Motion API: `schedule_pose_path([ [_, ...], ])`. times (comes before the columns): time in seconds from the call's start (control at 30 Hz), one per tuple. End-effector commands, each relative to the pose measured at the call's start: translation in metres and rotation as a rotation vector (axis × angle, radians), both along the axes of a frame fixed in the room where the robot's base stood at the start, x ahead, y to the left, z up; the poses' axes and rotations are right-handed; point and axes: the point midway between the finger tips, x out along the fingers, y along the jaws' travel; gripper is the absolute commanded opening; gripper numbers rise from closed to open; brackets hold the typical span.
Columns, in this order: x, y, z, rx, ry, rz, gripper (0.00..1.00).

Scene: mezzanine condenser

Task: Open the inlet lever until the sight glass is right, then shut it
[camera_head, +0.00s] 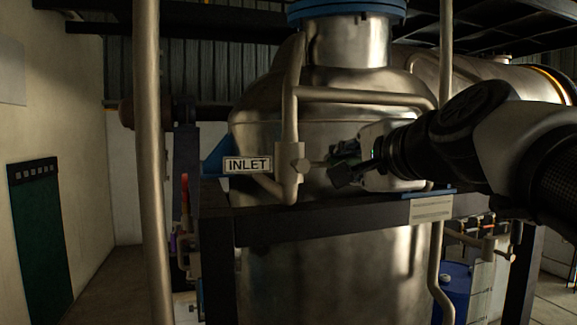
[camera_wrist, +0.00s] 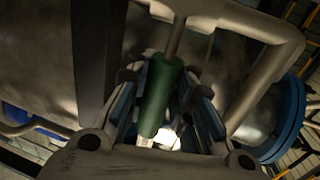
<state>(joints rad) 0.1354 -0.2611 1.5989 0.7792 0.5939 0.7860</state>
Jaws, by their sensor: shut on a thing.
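The inlet valve (camera_head: 290,172) sits on a pipe in front of a large steel vessel, beside a white INLET sign (camera_head: 247,165). Its lever stem points right toward my gripper (camera_head: 345,172). In the wrist view the lever's green grip (camera_wrist: 156,98) lies between the fingers of my gripper (camera_wrist: 165,90), with its metal stem (camera_wrist: 176,40) running up to the pipe. My gripper is shut on this grip. A narrow upright red strip (camera_head: 185,192) shows at the left behind the frame; I cannot tell whether it is the sight glass.
A dark frame beam (camera_head: 320,222) with a pale plate (camera_head: 431,208) runs below my gripper. An upright pipe (camera_head: 151,160) stands at the left, and another pipe bends above the valve. A blue drum (camera_head: 456,290) stands at lower right. Floor shows clear at left.

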Motion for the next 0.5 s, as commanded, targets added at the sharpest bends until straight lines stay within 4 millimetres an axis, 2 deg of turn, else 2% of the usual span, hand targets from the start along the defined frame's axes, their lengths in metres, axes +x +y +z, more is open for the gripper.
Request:
schedule_pose_path([
  [0.2,-0.0012,-0.0001,0.002,-0.008,-0.005,0.001,0.0],
  [0.23,-0.0011,-0.0001,0.0021,-0.008,-0.005,0.001,0.19],
  [0.5,-0.0007,-0.0001,0.0015,-0.004,-0.004,0.0,0.37],
])
